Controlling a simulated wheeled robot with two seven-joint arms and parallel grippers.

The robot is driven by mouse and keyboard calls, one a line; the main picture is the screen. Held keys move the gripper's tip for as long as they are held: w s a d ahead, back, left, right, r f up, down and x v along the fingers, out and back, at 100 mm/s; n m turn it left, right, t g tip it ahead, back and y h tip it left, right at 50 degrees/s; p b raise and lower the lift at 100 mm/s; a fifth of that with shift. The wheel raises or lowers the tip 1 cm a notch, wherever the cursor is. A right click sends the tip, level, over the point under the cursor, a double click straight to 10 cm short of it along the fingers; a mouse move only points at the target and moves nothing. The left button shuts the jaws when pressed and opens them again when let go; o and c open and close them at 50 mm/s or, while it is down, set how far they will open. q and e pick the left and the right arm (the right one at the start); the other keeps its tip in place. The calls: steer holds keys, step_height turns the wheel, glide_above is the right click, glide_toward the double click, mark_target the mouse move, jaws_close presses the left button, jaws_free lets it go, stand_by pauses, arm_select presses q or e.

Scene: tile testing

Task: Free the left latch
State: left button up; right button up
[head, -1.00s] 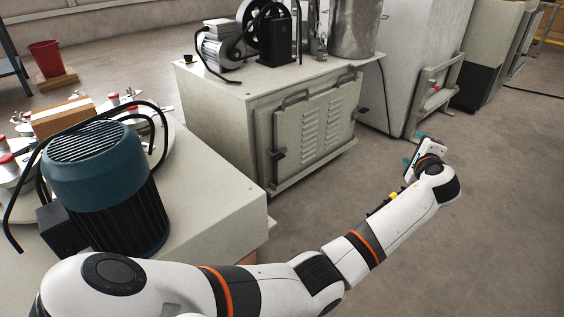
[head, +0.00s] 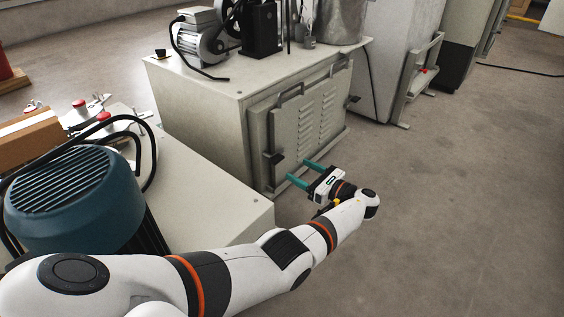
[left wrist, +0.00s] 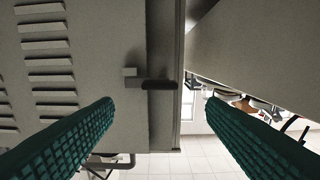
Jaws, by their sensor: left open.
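The left latch (head: 275,158) is a small dark handle on the left edge of the louvred cabinet door (head: 305,125). In the left wrist view the latch (left wrist: 158,84) is a dark bar with a pale block at one end, lying across the door edge. My left gripper (head: 298,172) is open and empty, its two teal fingers pointing at the door a little right of the latch. In the left wrist view the latch shows between and beyond the fingertips (left wrist: 160,103), with no visible contact. My right gripper is out of view.
A second dark latch (head: 353,99) is on the door's right side. A motor (head: 200,40) and other equipment stand on the cabinet top (head: 240,88). A blue motor (head: 75,200) on a pale bench is close at left. The floor (head: 440,210) at right is clear.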

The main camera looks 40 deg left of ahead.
mark_target(280, 160)
arm_select(q)
steer(key=a+b, duration=0.1)
steer(key=a, duration=0.2)
steer(key=a+b, duration=0.1)
steer(key=a, duration=0.2)
steer(key=shift+w+f, duration=0.2)
steer(key=shift+w+a+r, duration=0.1)
steer(key=shift+a+r, duration=0.05)
steer(key=shift+a, duration=0.45)
steer(key=c, duration=1)
